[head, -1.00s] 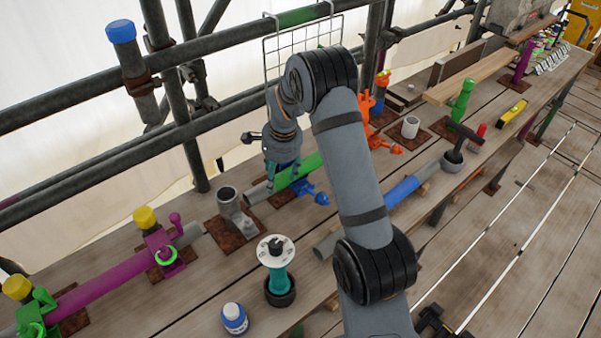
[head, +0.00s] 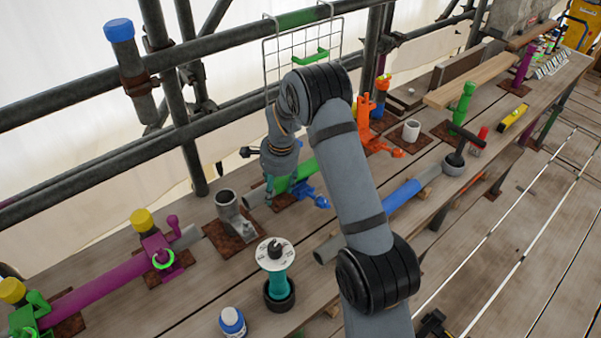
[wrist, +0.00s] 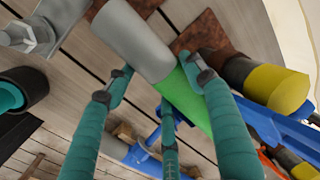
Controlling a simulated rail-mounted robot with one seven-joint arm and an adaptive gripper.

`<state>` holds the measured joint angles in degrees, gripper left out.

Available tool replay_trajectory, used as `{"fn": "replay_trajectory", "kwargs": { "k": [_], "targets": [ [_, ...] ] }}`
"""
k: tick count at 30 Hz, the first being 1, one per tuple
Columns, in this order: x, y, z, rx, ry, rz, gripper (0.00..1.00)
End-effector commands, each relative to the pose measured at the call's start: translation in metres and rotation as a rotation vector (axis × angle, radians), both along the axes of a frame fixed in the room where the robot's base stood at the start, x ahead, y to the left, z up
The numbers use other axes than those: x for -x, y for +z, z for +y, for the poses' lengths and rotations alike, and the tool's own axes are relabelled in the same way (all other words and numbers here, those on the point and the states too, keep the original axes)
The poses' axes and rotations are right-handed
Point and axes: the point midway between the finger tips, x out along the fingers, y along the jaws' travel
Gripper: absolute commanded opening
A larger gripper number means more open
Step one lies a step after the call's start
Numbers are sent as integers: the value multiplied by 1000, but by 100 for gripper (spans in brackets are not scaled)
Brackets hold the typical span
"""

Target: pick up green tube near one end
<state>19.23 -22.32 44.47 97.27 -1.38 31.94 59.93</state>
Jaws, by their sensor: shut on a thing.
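The green tube (head: 304,172) is a grey pipe with a green middle section, lying slanted low over the plank bench in the head view. In the wrist view its green part (wrist: 183,104) and its bare grey end (wrist: 136,38) show. My gripper (head: 281,185) is at the tube toward its grey left end. In the wrist view the teal fingers of my gripper (wrist: 163,88) straddle the tube near where grey meets green, shut on it. I cannot tell whether the tube is clear of its supports.
A blue clamp (head: 312,193) sits close beside the tube. A grey upright socket (head: 228,204) stands to the left, and a teal spool (head: 275,285) in front. An orange clamp (head: 372,125) stands behind right. Scaffold rails and a wire rack (head: 275,50) border the back.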

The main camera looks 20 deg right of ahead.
Motion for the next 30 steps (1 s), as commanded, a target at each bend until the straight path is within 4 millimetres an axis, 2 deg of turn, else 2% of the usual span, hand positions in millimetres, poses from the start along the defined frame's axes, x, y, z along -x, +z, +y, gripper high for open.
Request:
{"fn": "replay_trajectory", "kwargs": {
  "k": [16, 25, 30],
  "targets": [
    [1, -1, 0, 0, 0, 2, 1],
    [-1, 2, 0, 1, 2, -2, 0],
    [-2, 12, 0, 0, 1, -5, 0]
  ]
}}
